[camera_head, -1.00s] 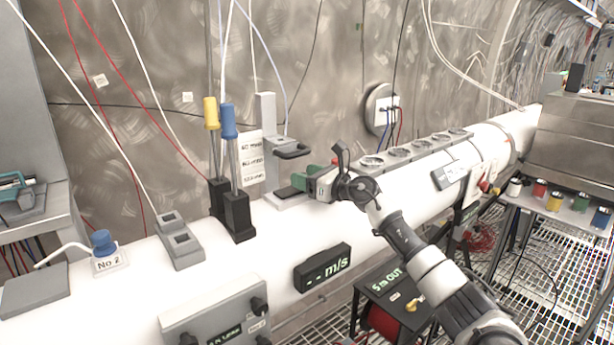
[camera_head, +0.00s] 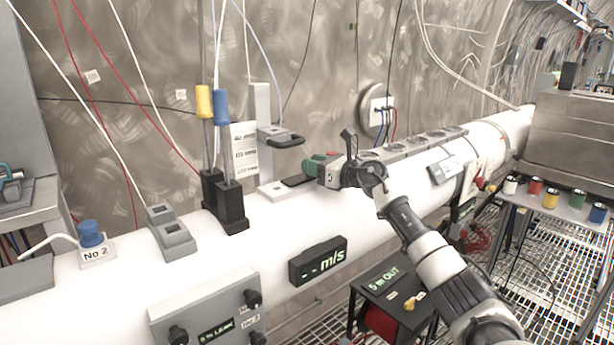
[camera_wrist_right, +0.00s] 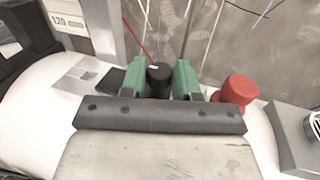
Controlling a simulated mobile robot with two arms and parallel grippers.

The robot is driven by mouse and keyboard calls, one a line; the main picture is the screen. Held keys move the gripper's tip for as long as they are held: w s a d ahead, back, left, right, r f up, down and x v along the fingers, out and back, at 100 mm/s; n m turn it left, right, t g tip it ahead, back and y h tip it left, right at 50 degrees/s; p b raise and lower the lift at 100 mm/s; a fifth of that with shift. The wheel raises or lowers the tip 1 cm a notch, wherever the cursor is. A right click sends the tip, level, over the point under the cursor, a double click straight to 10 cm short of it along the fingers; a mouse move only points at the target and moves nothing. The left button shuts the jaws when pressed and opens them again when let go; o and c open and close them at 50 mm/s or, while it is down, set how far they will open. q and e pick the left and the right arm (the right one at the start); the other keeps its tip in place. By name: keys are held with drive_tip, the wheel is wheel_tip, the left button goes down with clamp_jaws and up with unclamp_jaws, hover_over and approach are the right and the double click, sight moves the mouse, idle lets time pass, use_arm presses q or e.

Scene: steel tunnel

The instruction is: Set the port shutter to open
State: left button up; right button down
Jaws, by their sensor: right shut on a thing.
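My right gripper (camera_head: 326,170) is over the white tube, just right of the grey post. Its green fingertips also show in the right wrist view (camera_wrist_right: 172,80), shut on a black knob (camera_wrist_right: 158,77) standing between them. In the head view the gripper hides this knob. A flat black plate (camera_head: 298,181) lies on a pale base to the left of the fingers; it also shows in the right wrist view (camera_wrist_right: 112,80). No open or closed marking for the port shutter is readable. My left gripper is not in view.
A red knob (camera_wrist_right: 236,92) stands close to the right of the fingers. A grey post (camera_head: 260,130) with a black clamp handle (camera_head: 288,139) rises to the left. Yellow (camera_head: 204,102) and blue (camera_head: 224,108) handles stand farther left. Grey sockets (camera_head: 412,143) line the tube at right.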

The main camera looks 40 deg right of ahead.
drive_tip(key=shift+d+r, duration=0.1)
drive_tip(key=shift+d, duration=0.1)
drive_tip(key=c, duration=1.1)
unclamp_jaws()
drive_tip(key=shift+o, duration=1.4)
drive_tip(key=shift+d, duration=0.15)
drive_tip(key=shift+s, duration=0.1)
drive_tip(key=shift+s+f, duration=0.2)
drive_tip(key=shift+s, duration=0.05)
drive_tip(key=b+v, duration=0.3)
drive_tip(key=v, duration=0.7)
drive_tip(key=shift+b, duration=0.3)
drive_tip(key=shift+r, duration=0.15)
